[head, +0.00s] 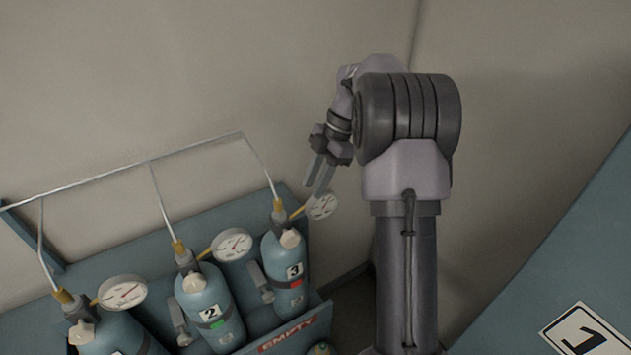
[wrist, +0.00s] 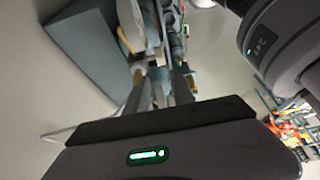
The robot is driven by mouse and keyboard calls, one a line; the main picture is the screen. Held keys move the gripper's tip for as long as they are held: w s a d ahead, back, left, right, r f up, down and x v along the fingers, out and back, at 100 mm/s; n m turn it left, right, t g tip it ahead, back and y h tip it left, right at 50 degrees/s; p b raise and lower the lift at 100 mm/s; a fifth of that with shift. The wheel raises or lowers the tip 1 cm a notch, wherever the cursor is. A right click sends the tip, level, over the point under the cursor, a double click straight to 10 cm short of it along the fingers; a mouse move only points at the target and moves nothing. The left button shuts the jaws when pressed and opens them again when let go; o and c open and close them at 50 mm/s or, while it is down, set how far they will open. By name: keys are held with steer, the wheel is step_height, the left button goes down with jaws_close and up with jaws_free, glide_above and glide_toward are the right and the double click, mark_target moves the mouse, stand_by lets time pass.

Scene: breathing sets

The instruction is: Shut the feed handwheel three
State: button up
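Bottle three (head: 283,262), a blue cylinder labelled 3 with a red mark, stands at the right end of the rack. A cream knob (head: 290,239) sits on its top, beside a brass fitting (head: 278,208) and a round white gauge (head: 322,206). I cannot tell for sure which part is handwheel three. My gripper (head: 318,188) is above and right of the bottle, close to the gauge, with its two fingers apart. In the wrist view my gripper (wrist: 161,80) shows both fingers apart, with nothing clearly held; the fittings beyond are partly hidden.
Bottle two (head: 210,305), with a green mark, and bottle one (head: 112,335) stand to the left, each with a gauge. Thin pipes (head: 160,200) rise from the bottles to a rail. A red EMPTY label (head: 287,336) is on the rack front. A blue surface (head: 545,255) lies right.

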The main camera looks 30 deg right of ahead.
steer(key=shift+a, duration=0.1)
steer(key=h, duration=0.5)
glide_above(285, 237)
step_height(285, 237, down, 4)
step_height(285, 237, down, 12)
steer(key=shift+a+r, duration=0.15)
steer(key=shift+r, duration=0.1)
jaws_close()
